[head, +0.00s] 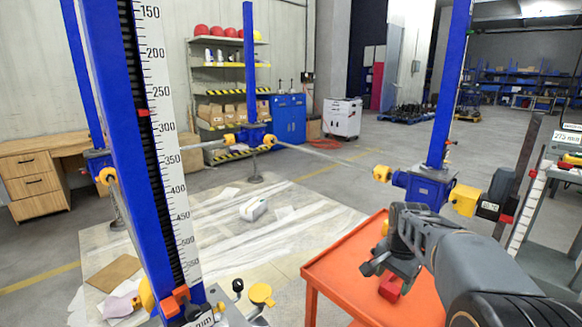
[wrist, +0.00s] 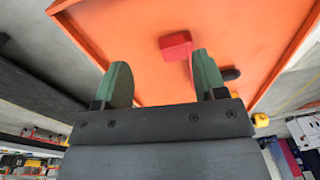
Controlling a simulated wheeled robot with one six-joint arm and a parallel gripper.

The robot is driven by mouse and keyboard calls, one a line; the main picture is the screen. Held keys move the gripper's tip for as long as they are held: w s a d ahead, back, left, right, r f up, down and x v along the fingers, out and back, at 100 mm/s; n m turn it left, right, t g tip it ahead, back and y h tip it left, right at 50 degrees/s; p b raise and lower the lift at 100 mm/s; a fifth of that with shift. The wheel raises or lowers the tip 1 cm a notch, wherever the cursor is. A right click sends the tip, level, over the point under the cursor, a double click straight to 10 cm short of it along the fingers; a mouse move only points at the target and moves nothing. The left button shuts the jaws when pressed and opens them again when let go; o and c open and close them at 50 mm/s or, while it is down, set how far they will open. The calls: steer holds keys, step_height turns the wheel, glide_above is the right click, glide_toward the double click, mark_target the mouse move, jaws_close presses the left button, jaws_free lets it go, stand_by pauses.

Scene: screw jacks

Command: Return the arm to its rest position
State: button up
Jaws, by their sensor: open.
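My gripper (head: 378,264) hangs over the orange table in the head view, at the end of my grey arm, which reaches in from the lower right. In the wrist view my gripper (wrist: 162,75) has its two green-faced fingers spread apart with nothing between them. A red block (head: 390,288) lies on the orange table (head: 335,265), close by the gripper in the picture. The red block (wrist: 176,45) also shows beyond the fingertips in the wrist view, apart from them. A dark rounded thing (wrist: 231,74) shows beside the right finger; I cannot tell what it is.
A blue screw jack column with a white scale (head: 165,130) stands at the left front. Another blue jack (head: 425,188) with yellow parts stands just behind the orange table. A dark post (head: 515,190) and a grey table (head: 550,265) are at the right. Open floor (head: 345,170) lies beyond.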

steer(key=s+a+r+n+t+p, duration=0.1)
steer(key=s+a+r+n+p, duration=0.3)
steer(key=s+r+n+p, duration=0.1)
steer(key=s+a+r+n+t+p, duration=0.1)
steer(key=s+a+r+n+p, duration=0.3)
steer(key=s+r+p, duration=0.4)
steer(key=s+n, duration=0.1)
steer(key=s, duration=0.2)
steer(key=shift+a+r+n+t+p, duration=0.25)
steer(key=shift+a+n+t+p, duration=0.05)
steer(key=shift+a+n+p, duration=0.1)
steer(key=shift+s, duration=0.1)
